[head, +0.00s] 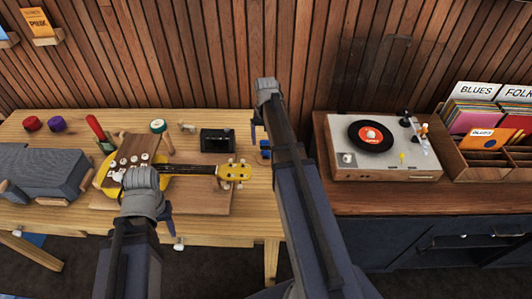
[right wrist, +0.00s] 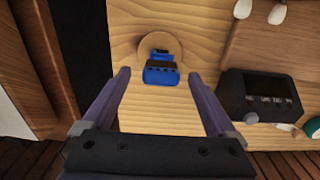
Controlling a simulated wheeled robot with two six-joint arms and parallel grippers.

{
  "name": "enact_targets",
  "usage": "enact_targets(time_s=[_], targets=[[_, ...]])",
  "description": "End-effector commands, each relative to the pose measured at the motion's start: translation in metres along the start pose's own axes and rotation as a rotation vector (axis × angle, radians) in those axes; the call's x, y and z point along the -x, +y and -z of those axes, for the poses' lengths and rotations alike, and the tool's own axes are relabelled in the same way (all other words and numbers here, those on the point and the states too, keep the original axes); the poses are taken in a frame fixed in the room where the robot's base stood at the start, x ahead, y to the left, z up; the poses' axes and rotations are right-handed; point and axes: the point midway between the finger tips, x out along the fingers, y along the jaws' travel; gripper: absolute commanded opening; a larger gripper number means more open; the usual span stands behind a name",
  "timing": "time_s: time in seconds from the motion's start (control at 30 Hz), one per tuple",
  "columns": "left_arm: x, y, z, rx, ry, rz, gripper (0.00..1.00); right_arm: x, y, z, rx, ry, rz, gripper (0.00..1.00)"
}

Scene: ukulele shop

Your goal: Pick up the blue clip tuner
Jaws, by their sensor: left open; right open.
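The blue clip tuner (right wrist: 160,75) has a dark top piece and sits on a small round wooden disc (right wrist: 176,48) in the right wrist view. In the head view the tuner (head: 265,149) is at the table's right end, partly hidden by my right arm. My right gripper (right wrist: 159,76) is open and empty, its two fingers spread to either side of the tuner in the picture, with no visible contact. In the head view my right gripper (head: 257,118) is mostly hidden by its own arm. My left gripper (head: 160,205) is open above the front of the workbench, near the ukulele.
A yellow ukulele (head: 190,169) lies on a wooden board. A black box with a display (head: 217,140) stands left of the tuner; it also shows in the right wrist view (right wrist: 258,97). A record player (head: 375,150) stands on the cabinet to the right, across a dark gap.

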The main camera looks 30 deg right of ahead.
Motion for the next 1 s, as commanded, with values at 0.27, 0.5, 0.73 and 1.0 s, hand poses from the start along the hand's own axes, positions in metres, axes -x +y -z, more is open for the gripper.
enact_targets(time_s=[0.27,0.5,0.73,1.0], targets=[[-0.039,0.004,0.002,0.0,0.0,0.0,0.5,-0.04,-0.001,-0.002,0.0,0.0,0.0,0.93],[-0.042,0.004,0.003,0.0,0.0,0.0,0.5,-0.043,-0.001,-0.002,0.0,0.0,0.0,0.93],[-0.042,0.004,0.003,0.0,0.0,0.0,0.5,-0.042,-0.001,-0.002,0.0,0.0,0.0,0.78],[-0.042,0.004,0.003,0.0,0.0,0.0,0.5,-0.042,-0.001,-0.002,0.0,0.0,0.0,0.47]])
